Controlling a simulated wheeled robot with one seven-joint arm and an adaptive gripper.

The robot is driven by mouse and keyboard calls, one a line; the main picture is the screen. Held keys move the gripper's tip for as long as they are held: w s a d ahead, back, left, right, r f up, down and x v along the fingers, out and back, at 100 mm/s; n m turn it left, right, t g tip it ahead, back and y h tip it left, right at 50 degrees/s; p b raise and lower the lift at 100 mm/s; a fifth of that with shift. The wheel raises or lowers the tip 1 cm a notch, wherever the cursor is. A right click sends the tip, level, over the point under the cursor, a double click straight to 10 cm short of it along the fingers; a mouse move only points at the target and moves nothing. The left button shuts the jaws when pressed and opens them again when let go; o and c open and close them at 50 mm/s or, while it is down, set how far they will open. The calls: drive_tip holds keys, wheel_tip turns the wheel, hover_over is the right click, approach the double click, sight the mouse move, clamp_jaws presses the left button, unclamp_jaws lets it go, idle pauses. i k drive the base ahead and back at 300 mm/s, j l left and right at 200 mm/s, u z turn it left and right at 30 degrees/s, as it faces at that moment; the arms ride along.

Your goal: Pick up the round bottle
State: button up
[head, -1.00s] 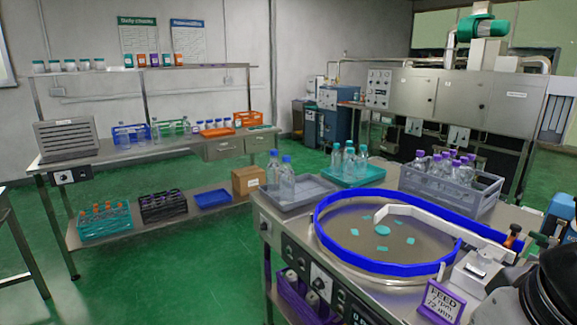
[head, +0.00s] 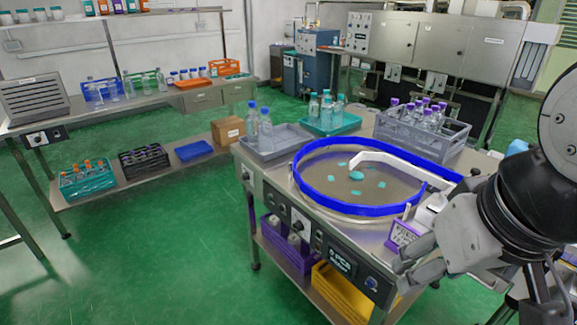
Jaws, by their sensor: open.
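Clear bottles stand in three groups on the steel machine table, and I cannot tell which one is meant by the round bottle. Two blue-capped bottles (head: 265,132) stand upright on a grey tray (head: 285,152) at the table's left corner. Several teal-capped bottles (head: 326,112) stand in a teal tray (head: 345,128) behind it. Several purple-capped bottles (head: 428,118) stand in a grey crate (head: 400,133) at the right. My gripper (head: 408,272) is open and empty, low at the right by the table's front edge, apart from all bottles.
A turntable with a raised blue rim (head: 318,200) and a white guide arm (head: 400,166) fills the table's middle. A purple sign (head: 403,234) stands near my gripper. Purple and yellow bins (head: 340,295) sit below. A shelf bench (head: 110,113) with more bottles stands left; green floor lies between.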

sight(251, 118)
drive_tip(key=u, duration=0.25)
drive_tip(key=i+j+u, duration=0.35)
drive_tip(key=i+u, duration=0.35)
drive_tip(key=i, duration=0.25)
drive_tip(key=i+j, duration=0.15)
drive_tip(key=i, duration=0.5)
drive_tip(key=i+j, duration=0.15)
drive_tip(key=i, duration=0.5)
drive_tip(key=i+j+z, duration=0.1)
drive_tip(key=i+z, duration=0.2)
drive_tip(key=z, duration=0.15)
drive_tip(key=i+j+z, duration=0.2)
drive_tip(key=z, duration=0.3)
drive_tip(key=i+j+z, duration=0.55)
drive_tip(key=j+z, duration=0.15)
drive_tip(key=z, duration=0.25)
drive_tip(key=i+j+z, duration=0.1)
drive_tip(key=j+z, duration=0.8)
